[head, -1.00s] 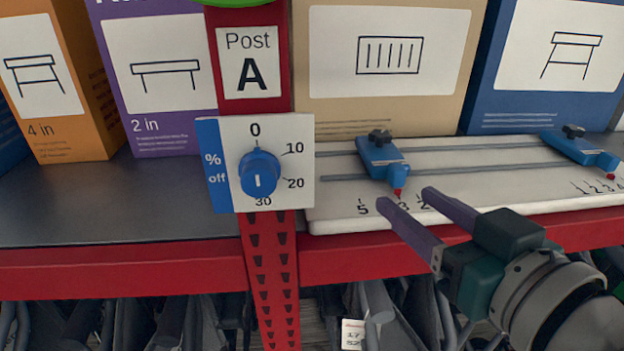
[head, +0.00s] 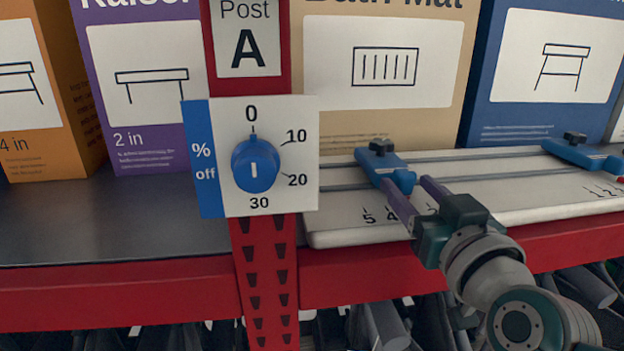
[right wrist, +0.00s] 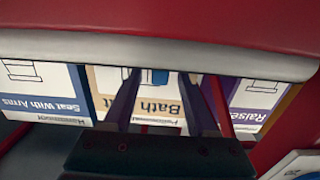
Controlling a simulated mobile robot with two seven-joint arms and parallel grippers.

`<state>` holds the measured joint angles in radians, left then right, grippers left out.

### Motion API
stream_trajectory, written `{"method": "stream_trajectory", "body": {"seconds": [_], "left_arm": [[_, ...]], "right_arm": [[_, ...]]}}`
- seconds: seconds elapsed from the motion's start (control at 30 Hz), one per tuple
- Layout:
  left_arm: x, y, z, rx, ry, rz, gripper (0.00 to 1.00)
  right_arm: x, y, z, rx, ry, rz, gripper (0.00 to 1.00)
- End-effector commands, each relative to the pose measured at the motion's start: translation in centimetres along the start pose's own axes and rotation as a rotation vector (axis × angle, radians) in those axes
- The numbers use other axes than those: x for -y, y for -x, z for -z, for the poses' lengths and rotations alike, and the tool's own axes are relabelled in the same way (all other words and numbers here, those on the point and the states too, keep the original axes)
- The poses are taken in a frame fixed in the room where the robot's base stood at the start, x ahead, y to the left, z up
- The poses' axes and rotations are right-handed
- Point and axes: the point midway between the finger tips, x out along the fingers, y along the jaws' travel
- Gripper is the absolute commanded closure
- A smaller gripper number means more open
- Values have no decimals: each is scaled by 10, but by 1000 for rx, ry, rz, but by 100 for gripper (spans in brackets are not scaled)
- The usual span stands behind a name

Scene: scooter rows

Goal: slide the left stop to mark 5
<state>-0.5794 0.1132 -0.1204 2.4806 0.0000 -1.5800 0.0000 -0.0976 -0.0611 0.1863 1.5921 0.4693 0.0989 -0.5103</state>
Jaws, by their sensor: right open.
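The left stop (head: 382,164) is a blue slider with a dark knob, sitting across the two rails of the white board (head: 330,236). Its red tip is hidden, so I cannot read its mark exactly. The marks 5 and 4 show to its lower left. My right gripper (head: 407,184) is open, its purple fingers reaching in from the front on either side of the stop's front end. I cannot tell whether they touch it. In the right wrist view, a blue piece (right wrist: 160,77) shows between the two fingers. My left gripper is not in view.
A second blue stop (head: 580,153) sits farther right on the rails. A percent-off dial (head: 255,165) is on the red post left of the board. Boxes stand behind, including a tan one (head: 340,90). The red shelf edge (head: 130,296) runs along the front.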

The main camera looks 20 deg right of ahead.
Motion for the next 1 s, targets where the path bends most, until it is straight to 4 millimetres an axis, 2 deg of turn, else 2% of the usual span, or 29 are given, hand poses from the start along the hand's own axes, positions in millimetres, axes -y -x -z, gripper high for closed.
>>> {"method": "stream_trajectory", "body": {"seconds": [0.1, 0.37, 0.87, 1.0], "left_arm": [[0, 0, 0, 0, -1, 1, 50], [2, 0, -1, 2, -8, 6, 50], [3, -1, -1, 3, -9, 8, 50], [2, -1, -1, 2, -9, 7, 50]], "right_arm": [[0, -6, 0, 1, 0, 0, 43], [0, -6, 0, 1, -1, 0, 44], [0, -6, 0, 0, -1, 0, 100], [0, -6, 0, 0, -1, 0, 100]]}}
